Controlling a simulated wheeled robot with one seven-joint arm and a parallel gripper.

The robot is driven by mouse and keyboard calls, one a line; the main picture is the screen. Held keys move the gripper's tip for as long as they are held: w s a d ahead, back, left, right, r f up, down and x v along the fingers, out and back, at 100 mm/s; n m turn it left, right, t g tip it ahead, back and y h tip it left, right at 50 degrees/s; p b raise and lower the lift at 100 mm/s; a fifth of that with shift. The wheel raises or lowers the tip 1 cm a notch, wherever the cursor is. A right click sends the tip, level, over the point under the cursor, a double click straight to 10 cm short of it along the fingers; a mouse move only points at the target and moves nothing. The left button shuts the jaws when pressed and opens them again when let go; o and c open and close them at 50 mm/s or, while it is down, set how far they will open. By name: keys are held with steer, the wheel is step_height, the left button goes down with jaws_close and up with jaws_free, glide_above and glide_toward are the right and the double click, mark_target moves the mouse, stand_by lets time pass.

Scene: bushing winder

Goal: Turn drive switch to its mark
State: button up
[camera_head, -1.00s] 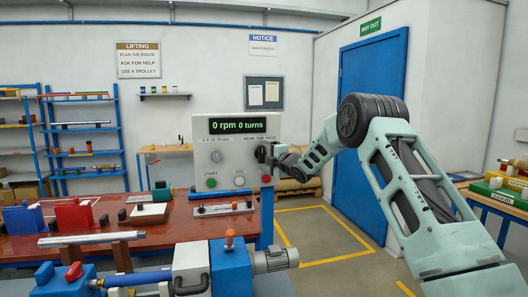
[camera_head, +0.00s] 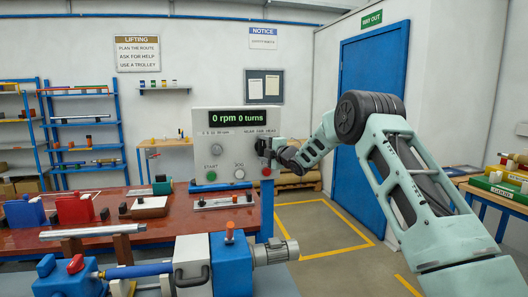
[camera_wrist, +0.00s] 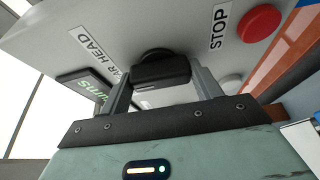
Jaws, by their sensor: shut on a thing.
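The drive switch (camera_wrist: 160,68) is a black knob on the light grey control panel, filling the middle of the wrist view. My gripper (camera_wrist: 165,82) is shut on it, with one finger on each side of the knob. In the head view my gripper (camera_head: 270,150) meets the right side of the control panel (camera_head: 205,150), and the wrist hides most of the switch there. The switch's mark cannot be made out in either view. The display (camera_head: 238,117) reads 0 rpm and 0 turns.
A red stop button (camera_wrist: 259,23) sits beside the switch. A green start button (camera_head: 213,177) and a dial (camera_head: 217,149) are on the same panel. Floor right of the bench is clear.

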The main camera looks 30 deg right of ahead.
steer(key=m+t+h+b, duration=0.1)
steer(key=m+b, duration=0.4)
steer(key=b, duration=0.2)
steer(key=f+m+t+h+b, duration=0.1)
steer(key=m+h+b, duration=0.1)
steer(key=m+b, duration=0.3)
steer(key=m+t+h+b, duration=0.1)
steer(key=m+h+b, duration=0.1)
steer(key=m+b, duration=0.4)
steer(key=shift+w+a+f+t+b, duration=0.15)
steer(key=shift+a+t+b, duration=0.2)
steer(key=shift+b, duration=1.45)
steer(key=shift+m+h+b, duration=0.7)
steer(key=shift+m+h, duration=0.1)
steer(key=shift+m, duration=0.65)
steer(key=shift+m+h+b, duration=0.7)
steer(key=shift+m+h, duration=0.1)
steer(key=shift+m, duration=0.65)
steer(key=shift+r+m, duration=0.2)
steer(key=shift+m, duration=0.2)
steer(key=o, duration=1)
steer(key=shift+r, duration=0.1)
